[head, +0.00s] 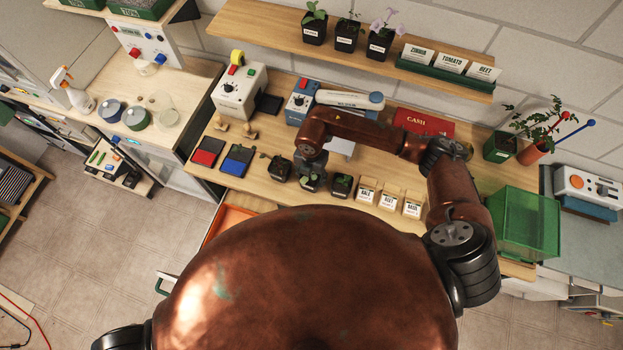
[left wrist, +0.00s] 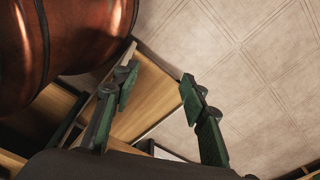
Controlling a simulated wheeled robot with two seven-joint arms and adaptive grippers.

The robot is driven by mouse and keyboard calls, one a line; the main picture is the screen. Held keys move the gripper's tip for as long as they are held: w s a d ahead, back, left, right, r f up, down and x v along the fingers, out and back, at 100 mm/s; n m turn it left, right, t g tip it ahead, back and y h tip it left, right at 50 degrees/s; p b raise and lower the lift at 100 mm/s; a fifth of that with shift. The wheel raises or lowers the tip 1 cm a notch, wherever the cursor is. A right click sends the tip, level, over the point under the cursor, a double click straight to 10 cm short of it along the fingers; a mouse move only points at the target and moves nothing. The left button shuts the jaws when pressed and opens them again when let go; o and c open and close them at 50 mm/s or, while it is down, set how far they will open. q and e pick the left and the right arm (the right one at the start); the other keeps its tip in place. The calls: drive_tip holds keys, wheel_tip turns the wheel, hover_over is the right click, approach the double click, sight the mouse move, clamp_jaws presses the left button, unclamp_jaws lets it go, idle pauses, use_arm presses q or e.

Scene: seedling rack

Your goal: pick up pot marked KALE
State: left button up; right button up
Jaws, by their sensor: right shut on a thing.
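Three small black seedling pots stand in a row on the wooden bench: a left pot (head: 279,170), a middle pot (head: 311,183) and a right pot (head: 342,187). Their labels are too small to read, so I cannot tell which is marked KALE. My right gripper (head: 311,171) reaches down from above and is shut on the middle pot, partly hiding its plant. The pot looks upright, and I cannot tell whether it is clear of the bench. My left gripper (left wrist: 156,84) shows in the left wrist view, open and empty, with floor and wood behind it.
Seed packets (head: 390,199) stand right of the pots. Red and blue trays (head: 237,160) lie to the left. A red box (head: 422,122), a green crate (head: 526,222) and a potted plant (head: 500,147) are farther right. A shelf (head: 260,31) with more pots hangs above.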

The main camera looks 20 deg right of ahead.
drive_tip(key=c, duration=0.3)
